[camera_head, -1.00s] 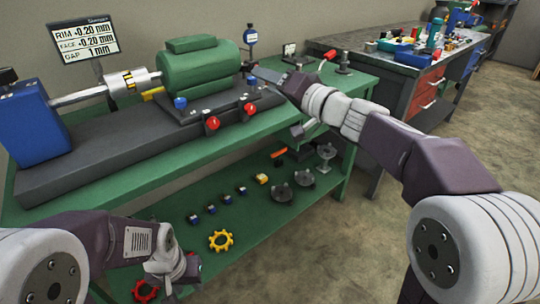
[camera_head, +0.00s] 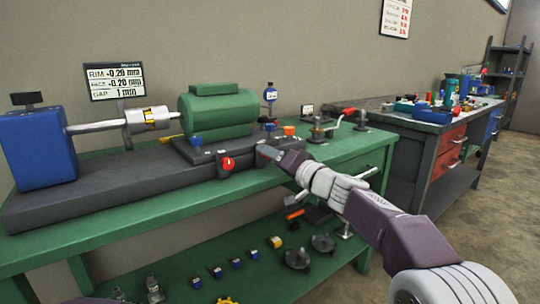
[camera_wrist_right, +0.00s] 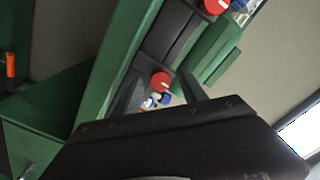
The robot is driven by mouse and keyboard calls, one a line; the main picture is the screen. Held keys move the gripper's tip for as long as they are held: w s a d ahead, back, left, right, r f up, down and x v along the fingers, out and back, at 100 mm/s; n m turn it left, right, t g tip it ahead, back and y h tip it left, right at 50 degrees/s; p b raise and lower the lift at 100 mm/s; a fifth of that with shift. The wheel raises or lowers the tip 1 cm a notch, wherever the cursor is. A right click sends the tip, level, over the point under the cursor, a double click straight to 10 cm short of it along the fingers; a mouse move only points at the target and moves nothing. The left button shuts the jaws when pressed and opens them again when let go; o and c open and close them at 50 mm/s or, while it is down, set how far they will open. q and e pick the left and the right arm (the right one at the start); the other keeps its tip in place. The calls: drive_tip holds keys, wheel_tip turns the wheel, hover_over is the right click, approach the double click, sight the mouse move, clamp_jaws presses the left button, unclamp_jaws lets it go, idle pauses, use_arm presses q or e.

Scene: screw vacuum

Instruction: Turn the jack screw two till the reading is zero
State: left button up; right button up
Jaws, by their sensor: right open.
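The green motor (camera_head: 217,112) sits on a dark base (camera_head: 110,180). One red jack screw knob (camera_head: 227,164) shows on the base's front; no number is readable on it. The wrist view shows a near red knob (camera_wrist_right: 160,82) and another red knob (camera_wrist_right: 214,6) at the top. My right gripper (camera_head: 263,153) is at the base's right front. It is open, and the near red knob appears in front of its fingers; contact cannot be told. The display (camera_head: 116,81) shows RIM and FACE near 0.20 mm, signs unclear, and GAP 1 mm. My left gripper is out of view.
A blue block (camera_head: 38,148) stands at the left, with a shaft and coupling (camera_head: 147,119) leading to the motor. A tool-covered workbench (camera_head: 400,140) is at right.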

drive_tip(key=shift+w+a, duration=0.35)
drive_tip(key=shift+w, duration=0.05)
clamp_jaws()
drive_tip(key=shift+m, duration=0.3)
